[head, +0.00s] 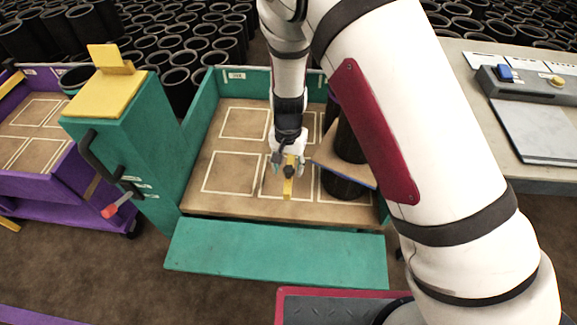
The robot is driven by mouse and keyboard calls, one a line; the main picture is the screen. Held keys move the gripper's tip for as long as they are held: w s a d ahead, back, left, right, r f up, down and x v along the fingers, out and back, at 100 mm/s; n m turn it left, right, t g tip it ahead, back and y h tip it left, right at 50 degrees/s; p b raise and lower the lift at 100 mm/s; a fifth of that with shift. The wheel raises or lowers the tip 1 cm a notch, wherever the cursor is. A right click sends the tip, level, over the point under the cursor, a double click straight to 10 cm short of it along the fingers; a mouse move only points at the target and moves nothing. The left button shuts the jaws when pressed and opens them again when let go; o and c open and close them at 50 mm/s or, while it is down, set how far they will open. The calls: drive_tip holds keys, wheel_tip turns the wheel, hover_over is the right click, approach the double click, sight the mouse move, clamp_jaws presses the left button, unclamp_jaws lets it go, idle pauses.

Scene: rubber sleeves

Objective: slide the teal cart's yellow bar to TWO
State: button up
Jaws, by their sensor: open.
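The teal cart (275,253) stands in the middle with its front flap folded down and a tan deck (232,195) marked with white rectangles. A narrow yellow piece (288,188) shows right at my gripper (287,162), low over the front part of the deck. I cannot tell whether it is the cart's bar or whether the fingers touch it. My gripper is open and points down. A teal post at the cart's left has a yellow top (105,92) with an upright yellow tab. White labels on the post are too small to read.
Black sleeves (345,185) stand at the deck's right with a brown board (340,160) between them, partly hidden by my arm. A purple cart (60,200) is left; a grey table (540,175) is right.

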drive_tip(key=shift+f, duration=0.3)
clamp_jaws()
drive_tip(key=d, duration=0.9)
drive_tip(key=shift+s, duration=0.15)
unclamp_jaws()
drive_tip(key=shift+d, duration=0.1)
